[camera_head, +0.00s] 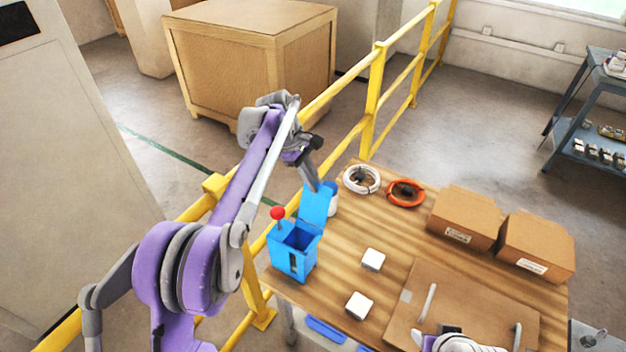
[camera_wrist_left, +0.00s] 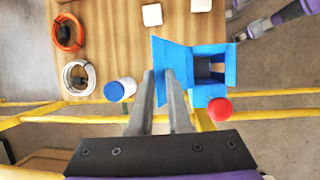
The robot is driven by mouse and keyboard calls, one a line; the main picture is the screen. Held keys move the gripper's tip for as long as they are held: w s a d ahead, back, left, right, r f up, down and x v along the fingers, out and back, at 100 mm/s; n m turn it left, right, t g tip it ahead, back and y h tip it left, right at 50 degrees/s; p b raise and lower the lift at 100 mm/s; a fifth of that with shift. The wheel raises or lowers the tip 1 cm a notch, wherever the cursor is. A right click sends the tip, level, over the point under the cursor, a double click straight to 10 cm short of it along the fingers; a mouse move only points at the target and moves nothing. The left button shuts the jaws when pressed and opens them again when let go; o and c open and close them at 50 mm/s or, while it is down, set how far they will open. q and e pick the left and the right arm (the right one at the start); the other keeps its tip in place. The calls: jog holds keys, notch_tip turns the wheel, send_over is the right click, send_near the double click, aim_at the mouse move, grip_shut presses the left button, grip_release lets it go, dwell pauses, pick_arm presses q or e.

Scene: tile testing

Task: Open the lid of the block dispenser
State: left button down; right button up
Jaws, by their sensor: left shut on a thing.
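The blue block dispenser (camera_head: 288,261) stands at the near-left corner of the wooden table, with a red ball knob (camera_head: 277,212) on its side. Its lid (camera_head: 314,207) stands raised at the back, and the open top shows a dark inside. In the left wrist view the lid (camera_wrist_left: 175,57) is at the fingertips and the open box (camera_wrist_left: 230,65) is to its right. My left gripper (camera_wrist_left: 160,76) is shut on the lid's edge; the head view shows it reaching down from above (camera_head: 317,188). Part of my right arm shows at the bottom of the head view, its jaws unclear.
A white bottle with a blue cap (camera_wrist_left: 119,90) stands close beside the lid. Two white blocks (camera_head: 373,259) (camera_head: 358,306), a white coil (camera_head: 361,179), an orange coil (camera_head: 405,192) and cardboard boxes (camera_head: 464,217) (camera_head: 536,246) are on the table (camera_head: 335,245). A yellow railing (camera_head: 373,100) runs behind.

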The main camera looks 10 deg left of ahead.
pick_arm(q)
jog(key=shift+w+d+f, duration=0.1)
jog(key=shift+w, duration=0.05)
dwell(0.3)
jog(key=c, duration=1.1)
grip_release()
pick_arm(e)
jog(key=shift+w, duration=0.1)
pick_arm(q)
jog(key=shift+o, duration=0.2)
jog(key=p+v, duration=0.1)
jog(key=v, duration=0.9)
jog(key=shift+r, duration=0.35)
pick_arm(e)
jog(key=shift+w+r, duration=0.35)
jog(key=shift+r, duration=0.5)
